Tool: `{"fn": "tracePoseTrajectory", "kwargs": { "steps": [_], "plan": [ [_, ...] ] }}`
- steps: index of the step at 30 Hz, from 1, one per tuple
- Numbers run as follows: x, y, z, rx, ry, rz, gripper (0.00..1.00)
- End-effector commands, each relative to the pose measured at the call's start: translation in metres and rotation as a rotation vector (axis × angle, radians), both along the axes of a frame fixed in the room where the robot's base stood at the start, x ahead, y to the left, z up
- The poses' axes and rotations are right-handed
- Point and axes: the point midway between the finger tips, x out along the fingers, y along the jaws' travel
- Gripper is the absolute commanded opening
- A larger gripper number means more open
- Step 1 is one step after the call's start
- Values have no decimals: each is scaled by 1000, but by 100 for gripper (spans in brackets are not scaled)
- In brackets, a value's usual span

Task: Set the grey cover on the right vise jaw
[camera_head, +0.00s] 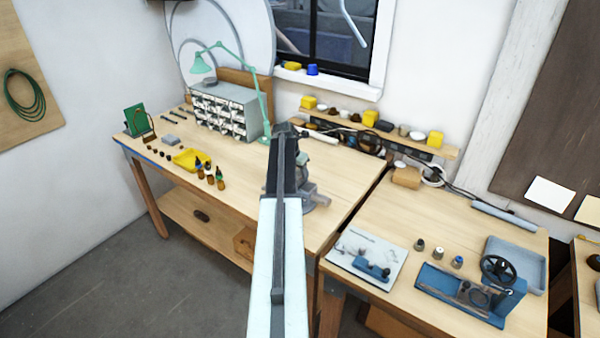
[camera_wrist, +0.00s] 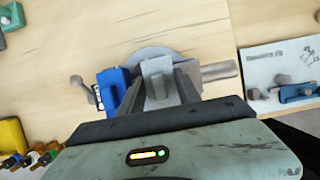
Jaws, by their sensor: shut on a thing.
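In the wrist view my gripper (camera_wrist: 160,92) is shut on the grey cover (camera_wrist: 157,72), a small light-grey piece between the fingertips. The grey vise (camera_wrist: 150,53) is right below and beyond it, its round body partly hidden by the fingers and the cover. A blue cover (camera_wrist: 113,86) is at the vise's left side, just left of my gripper. The right jaw is hidden, so I cannot tell whether the grey cover touches it. In the head view the vise (camera_head: 318,198) shows at the right of my arm, which hides much of it.
A green lamp (camera_head: 225,50) and a drawer cabinet (camera_head: 225,108) stand at the back of the left bench. A yellow tray (camera_head: 190,158) and small bottles are left of my arm. The vise's bar (camera_wrist: 218,71) sticks out right. A white sheet with a blue tool (camera_head: 372,268) lies on the right bench.

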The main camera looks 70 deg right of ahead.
Motion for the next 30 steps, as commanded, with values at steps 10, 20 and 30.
{"fn": "tracePoseTrajectory", "kwargs": {
  "steps": [10,20,30],
  "plan": [
    [-1,0,-2,0,0,-1,0],
    [-1,0,-6,0,0,-1,0],
    [-1,-1,-6,0,0,-2,65]
  ]
}}
